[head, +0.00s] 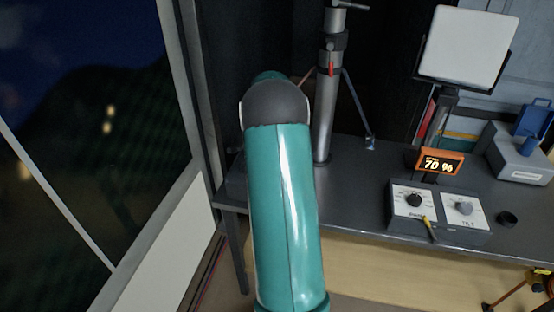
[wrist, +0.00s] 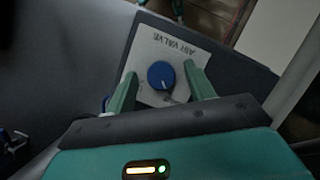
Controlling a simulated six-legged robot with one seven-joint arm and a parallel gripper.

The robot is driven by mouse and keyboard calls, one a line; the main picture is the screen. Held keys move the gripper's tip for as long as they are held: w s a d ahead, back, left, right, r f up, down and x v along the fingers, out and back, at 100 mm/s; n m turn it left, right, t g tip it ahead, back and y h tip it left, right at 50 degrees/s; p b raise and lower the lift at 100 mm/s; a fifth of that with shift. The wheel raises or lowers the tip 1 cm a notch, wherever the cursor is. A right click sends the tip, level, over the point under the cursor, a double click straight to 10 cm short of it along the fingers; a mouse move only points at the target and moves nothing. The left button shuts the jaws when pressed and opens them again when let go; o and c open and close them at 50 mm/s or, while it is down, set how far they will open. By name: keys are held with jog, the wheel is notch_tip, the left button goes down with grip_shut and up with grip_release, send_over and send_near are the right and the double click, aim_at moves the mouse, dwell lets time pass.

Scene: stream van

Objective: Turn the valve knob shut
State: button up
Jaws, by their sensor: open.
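The valve knob (wrist: 161,75) is round and blue with a light pointer mark. My gripper (wrist: 157,79) is open, with one green finger on each side of the knob. I cannot tell how far above the knob the fingertips are, and I see no clear contact. In the head view my teal arm hides the knob, its plate and my gripper.
A dark bench (head: 350,205) carries a silver mast (head: 325,110), a control box (head: 437,212) with two dials, an orange display (head: 439,162) and a grey-blue case (head: 520,160). A white panel light (head: 467,47) stands behind. A window (head: 80,130) is at left.

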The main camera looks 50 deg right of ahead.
jog(key=v, duration=1.3)
jog(key=shift+r, duration=0.35)
jog(key=shift+w, duration=0.15)
